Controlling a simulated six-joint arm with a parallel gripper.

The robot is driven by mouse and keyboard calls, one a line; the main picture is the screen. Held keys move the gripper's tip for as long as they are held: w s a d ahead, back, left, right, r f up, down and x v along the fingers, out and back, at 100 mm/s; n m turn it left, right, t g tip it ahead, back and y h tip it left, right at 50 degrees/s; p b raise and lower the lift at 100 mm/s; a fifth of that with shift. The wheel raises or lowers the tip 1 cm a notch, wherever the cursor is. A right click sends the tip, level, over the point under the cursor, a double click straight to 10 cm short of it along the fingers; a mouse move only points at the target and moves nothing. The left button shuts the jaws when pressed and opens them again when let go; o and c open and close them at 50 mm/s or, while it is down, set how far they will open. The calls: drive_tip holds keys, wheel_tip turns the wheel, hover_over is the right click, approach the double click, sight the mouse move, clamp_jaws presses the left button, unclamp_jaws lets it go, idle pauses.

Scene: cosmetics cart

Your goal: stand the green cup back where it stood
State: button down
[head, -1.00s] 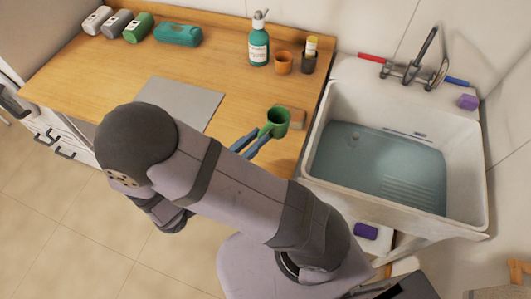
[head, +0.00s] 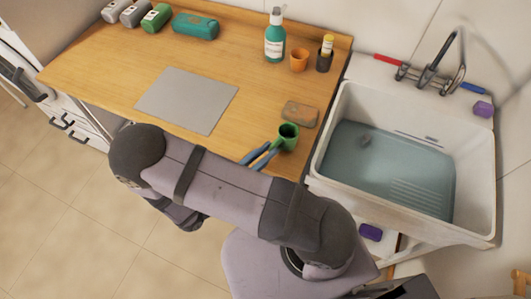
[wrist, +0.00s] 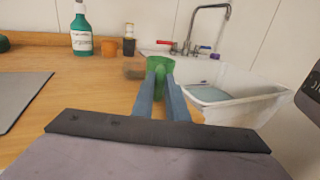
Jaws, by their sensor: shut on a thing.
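The green cup (head: 289,133) is between the fingertips of my gripper (head: 276,146), near the front right corner of the wooden counter (head: 130,70). My gripper is shut on it. The cup looks about upright, with its open top showing. In the wrist view the cup (wrist: 160,63) shows beyond my two blue-grey fingers, which hide its lower part. I cannot tell whether its base touches the counter. A brown sponge-like block (head: 300,113) lies just behind the cup, apart from it in the head view.
A grey mat (head: 187,100) lies left. The sink (head: 330,105) with water borders the counter's right. Counter between mat and block is clear.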

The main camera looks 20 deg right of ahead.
drive_tip(key=shift+f, duration=0.6)
drive_tip(key=shift+f, duration=0.2)
drive_tip(key=c, duration=1.7)
unclamp_jaws()
drive_tip(key=shift+c, duration=0.2)
drive_tip(key=shift+r, duration=0.1)
drive_tip(key=shift+r, duration=0.1)
drive_tip(key=b+v, duration=0.5)
drive_tip(key=v, duration=0.7)
